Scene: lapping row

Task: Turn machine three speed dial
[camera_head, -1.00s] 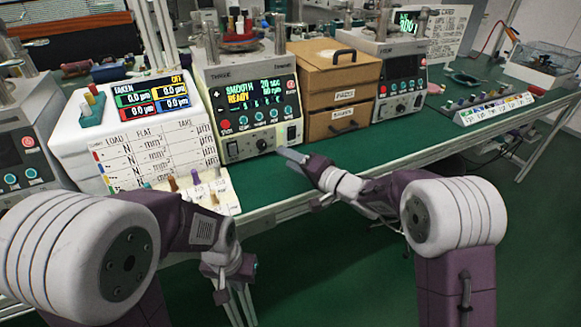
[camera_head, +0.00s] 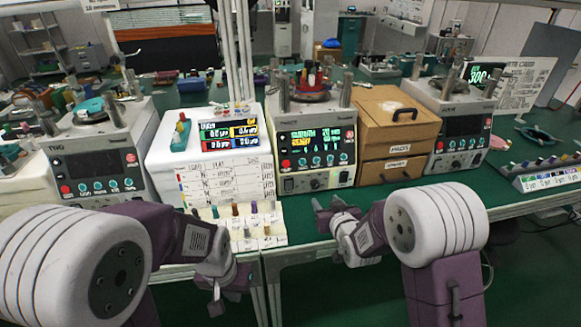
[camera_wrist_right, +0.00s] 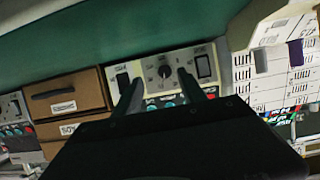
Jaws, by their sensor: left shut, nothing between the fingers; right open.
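Machine three (camera_head: 315,139) stands in the middle of the bench with a lit screen. Its dark round speed dial (camera_head: 315,184) is low on the front panel. The right wrist view shows the dial (camera_wrist_right: 164,72) between two dark switch plates. My right gripper (camera_head: 322,205) is open in front of the dial. In the right wrist view its fingertips (camera_wrist_right: 161,80) appear on either side of the dial; contact cannot be told. My left gripper (camera_head: 218,298) is shut and empty, low in front of the bench edge.
A white readout box (camera_head: 212,165) and a rack of small coloured pegs (camera_head: 240,228) are left of machine three. A cardboard drawer unit (camera_head: 397,130) stands close on its right. Machine two (camera_head: 98,165) is further left, another machine (camera_head: 455,125) further right.

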